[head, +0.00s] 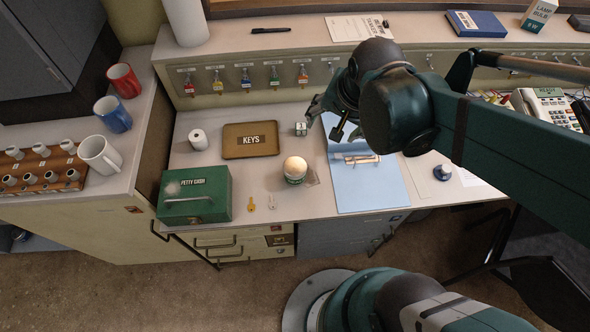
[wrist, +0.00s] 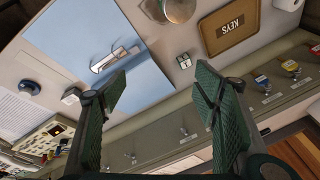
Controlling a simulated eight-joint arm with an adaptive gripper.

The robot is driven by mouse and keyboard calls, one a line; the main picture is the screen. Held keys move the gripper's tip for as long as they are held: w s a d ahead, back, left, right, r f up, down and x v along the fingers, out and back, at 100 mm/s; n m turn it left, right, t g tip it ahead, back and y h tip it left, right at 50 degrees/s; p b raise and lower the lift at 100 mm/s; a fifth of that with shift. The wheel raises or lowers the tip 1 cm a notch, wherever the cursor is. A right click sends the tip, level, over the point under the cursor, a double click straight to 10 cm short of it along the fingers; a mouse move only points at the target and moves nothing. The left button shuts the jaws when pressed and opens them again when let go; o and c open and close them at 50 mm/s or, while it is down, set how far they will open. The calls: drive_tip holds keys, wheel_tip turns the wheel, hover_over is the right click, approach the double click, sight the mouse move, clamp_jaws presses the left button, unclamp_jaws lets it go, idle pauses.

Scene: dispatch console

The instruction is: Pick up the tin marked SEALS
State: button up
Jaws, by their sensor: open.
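A small round tin (head: 295,172) with a pale domed top and a dark green side stands on the desk, right of the green cash box. Its label is too small to read, so I cannot confirm SEALS. It also shows, cut off, at the top edge of the wrist view (wrist: 176,9). My gripper (head: 330,115) is above the back of the desk, behind and right of the tin and apart from it. In the wrist view its two fingers (wrist: 160,84) are spread with nothing between them.
The KEYS tray (head: 232,152) lies behind and left of the tin, with a small block (head: 301,129) to its right. The PETTY CASH box (head: 182,207) stands left. Loose keys (head: 252,204) lie in front. Key hooks line the back panel.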

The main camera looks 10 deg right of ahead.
sight(295, 166)
drive_tip(key=a+f+m+g, duration=0.1)
drive_tip(key=a+f+m, duration=0.1)
drive_tip(key=a+f, duration=0.1)
drive_tip(key=a+f+m+g+p, duration=0.1)
drive_tip(key=a+f+m, duration=0.2)
drive_tip(key=f, duration=0.1)
drive_tip(key=a+f+m+g, duration=0.1)
drive_tip(key=a+f+m, duration=0.1)
drive_tip(key=a+f, duration=0.1)
drive_tip(key=shift+w+a+f+m+g, duration=0.1)
drive_tip(key=shift+w+f+m+g, duration=0.05)
drive_tip(key=shift+f+m+g, duration=0.2)
drive_tip(key=shift+s+a+f+m+g+h+p, duration=0.15)
drive_tip(key=shift+a+f+m, duration=0.15)
drive_tip(key=shift+f, duration=0.1)
drive_tip(key=shift+s+a+f+m+g+h+p, duration=0.15)
drive_tip(key=shift+a+f+m, duration=0.1)
drive_tip(key=shift+f, duration=0.15)
drive_tip(key=shift+f+b, duration=0.4)
drive_tip(key=shift+f, duration=0.9)
drive_tip(key=shift+s+d+f+b, duration=0.1)
drive_tip(key=shift+f+b, duration=0.9)
drive_tip(key=shift+f, duration=1.6)
drive_tip(key=c, duration=1)
